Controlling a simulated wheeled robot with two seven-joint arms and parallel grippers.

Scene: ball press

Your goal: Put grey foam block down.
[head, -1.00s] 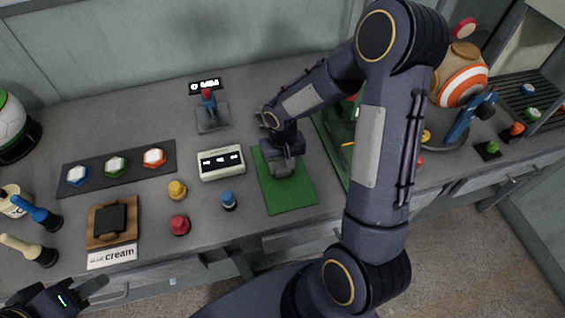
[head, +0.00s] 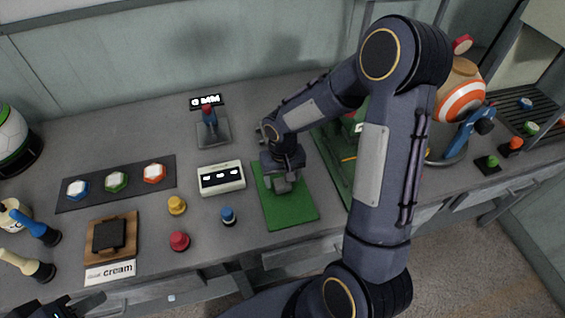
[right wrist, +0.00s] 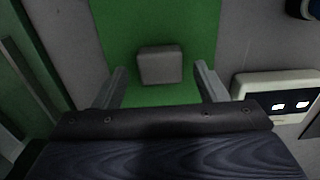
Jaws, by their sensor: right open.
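The grey foam block (right wrist: 160,65) rests on the green mat (right wrist: 112,20) in the right wrist view. My right gripper (right wrist: 162,88) is open, with one finger on each side of the block and a visible gap to both. In the head view my right gripper (head: 281,184) is low over the green mat (head: 292,213), where it largely hides the block. My left gripper (head: 75,306) is only partly in view at the bottom left, away from the mat, and its jaws are not clear.
Blue (head: 228,216), red (head: 179,241) and yellow (head: 177,205) pegs stand nearby. A wooden board with a dark pad (head: 111,237) lies further left. The mat's front part is clear.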

